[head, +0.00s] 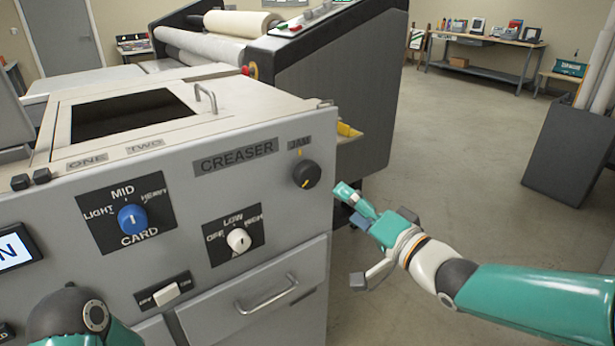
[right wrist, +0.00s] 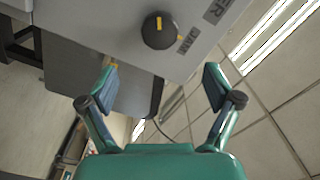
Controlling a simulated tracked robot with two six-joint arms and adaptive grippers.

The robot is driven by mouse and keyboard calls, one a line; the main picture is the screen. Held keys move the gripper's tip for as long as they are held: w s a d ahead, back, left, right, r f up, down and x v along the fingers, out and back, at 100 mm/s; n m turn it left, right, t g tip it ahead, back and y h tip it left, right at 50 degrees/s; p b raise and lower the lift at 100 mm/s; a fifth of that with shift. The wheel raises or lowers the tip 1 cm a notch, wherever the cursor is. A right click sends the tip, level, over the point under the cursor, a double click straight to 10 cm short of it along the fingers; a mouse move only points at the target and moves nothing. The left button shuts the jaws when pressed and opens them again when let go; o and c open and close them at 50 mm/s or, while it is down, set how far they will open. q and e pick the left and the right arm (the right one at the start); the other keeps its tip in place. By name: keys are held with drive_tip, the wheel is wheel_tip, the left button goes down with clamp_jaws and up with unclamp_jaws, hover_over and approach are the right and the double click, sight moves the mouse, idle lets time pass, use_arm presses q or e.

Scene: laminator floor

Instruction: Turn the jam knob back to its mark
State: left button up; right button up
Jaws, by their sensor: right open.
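The jam knob (head: 307,174) is a round dark knob at the right end of the creaser's grey front panel, under the JAM label (head: 299,143). A small yellow mark shows between label and knob. In the right wrist view the knob (right wrist: 159,32) carries a yellow pointer line directed away from the JAM label (right wrist: 187,40). My right gripper (head: 352,236) is open and empty, right of and below the knob and apart from it. In its wrist view the knob lies beyond the open fingers (right wrist: 160,86). My left gripper is out of view.
The panel also has a blue card knob (head: 132,219), a white knob (head: 239,240), a rocker switch (head: 166,293) and a drawer handle (head: 268,294). A dark-sided machine (head: 345,90) stands behind the creaser. The floor (head: 465,140) at right is open.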

sight(311, 179)
drive_tip(key=p+x, duration=0.1)
drive_tip(key=x, duration=1.2)
drive_tip(key=shift+w+a+p, duration=0.15)
drive_tip(key=shift+w+p, duration=0.05)
drive_tip(key=shift+p, duration=0.15)
drive_tip(key=shift+f, duration=0.1)
drive_tip(key=c, duration=1.2)
drive_tip(key=shift+o, duration=0.2)
